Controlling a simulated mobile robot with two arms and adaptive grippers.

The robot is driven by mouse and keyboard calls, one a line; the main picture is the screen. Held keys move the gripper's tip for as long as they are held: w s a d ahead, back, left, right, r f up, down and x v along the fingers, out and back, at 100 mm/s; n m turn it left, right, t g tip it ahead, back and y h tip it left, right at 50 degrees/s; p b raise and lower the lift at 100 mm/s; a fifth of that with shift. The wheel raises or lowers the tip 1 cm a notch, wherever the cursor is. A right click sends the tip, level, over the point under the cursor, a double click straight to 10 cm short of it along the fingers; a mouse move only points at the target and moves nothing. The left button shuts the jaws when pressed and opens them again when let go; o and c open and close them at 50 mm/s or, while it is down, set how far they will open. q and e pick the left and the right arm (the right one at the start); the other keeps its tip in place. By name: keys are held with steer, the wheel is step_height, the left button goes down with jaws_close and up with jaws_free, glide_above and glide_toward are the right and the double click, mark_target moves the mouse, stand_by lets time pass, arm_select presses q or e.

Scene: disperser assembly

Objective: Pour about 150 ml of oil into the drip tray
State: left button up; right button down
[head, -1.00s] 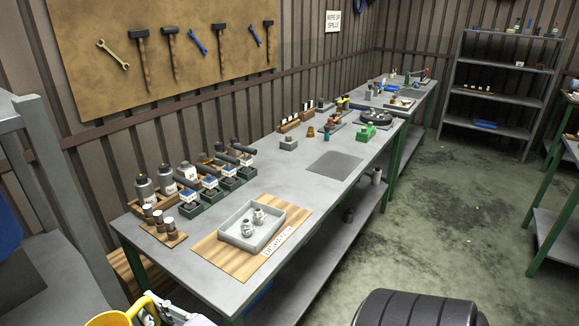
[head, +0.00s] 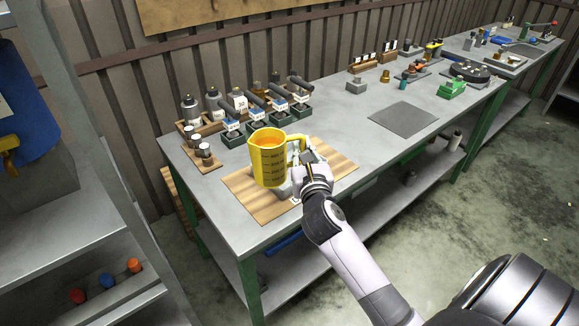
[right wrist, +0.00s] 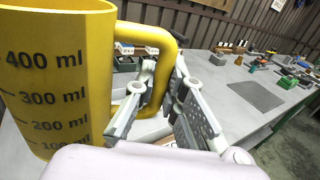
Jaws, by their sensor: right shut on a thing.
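A yellow measuring jug (head: 267,167) with black volume marks stands out upright in the head view, with orange oil (head: 267,140) visible inside near its top. It also fills the left of the right wrist view (right wrist: 55,75). My right gripper (head: 304,160) is shut on the jug's handle; its fingers (right wrist: 160,95) show around the handle in the right wrist view. The shallow grey tray (head: 285,189) on the wooden board is mostly hidden behind the jug and gripper. The jug appears above or in front of it; the gap is unclear. My left gripper is not in view.
The wooden board (head: 250,206) lies on the grey workbench (head: 335,120). Behind are grey bottles (head: 191,110), several green-based blocks (head: 233,133) and small jars (head: 205,153). A dark mat (head: 403,118) lies to the right. A shelf (head: 110,250) stands at left.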

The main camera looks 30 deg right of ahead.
steer(key=w+d+f+m+g+h+b, duration=0.1)
steer(key=d+f+m+g+h+b, duration=0.1)
steer(key=d, duration=0.8)
steer(key=w+d+f+m+g+h+b, duration=0.1)
steer(key=d+f+m+g+h+b, duration=0.1)
steer(key=d+f, duration=0.4)
steer(key=d+m+g+h, duration=0.1)
steer(key=d+h, duration=0.1)
steer(key=d, duration=0.2)
steer(key=shift+f+h, duration=0.3)
steer(key=shift+f, duration=0.1)
steer(key=shift+r, duration=0.1)
steer(key=w+a+r+n+t, duration=0.1)
steer(key=w+a+r+n, duration=0.2)
steer(key=n, duration=0.4)
steer(key=shift+w+a+r+h+p, duration=0.3)
steer(key=shift+a+r+p, duration=0.2)
steer(key=shift+r, duration=0.85)
steer(key=shift+w+a+r+n, duration=0.1)
steer(key=shift+a+r+n, duration=0.1)
steer(key=shift+a+n, duration=0.1)
steer(key=shift+w+a+r+n+t, duration=0.2)
steer(key=shift+w+a+r+n, duration=0.1)
steer(key=shift+n, duration=0.5)
steer(key=shift+w+a+r+n+t, duration=0.2)
steer(key=shift+w+a+n, duration=0.1)
steer(key=shift+n, duration=0.5)
stand_by(1.6)
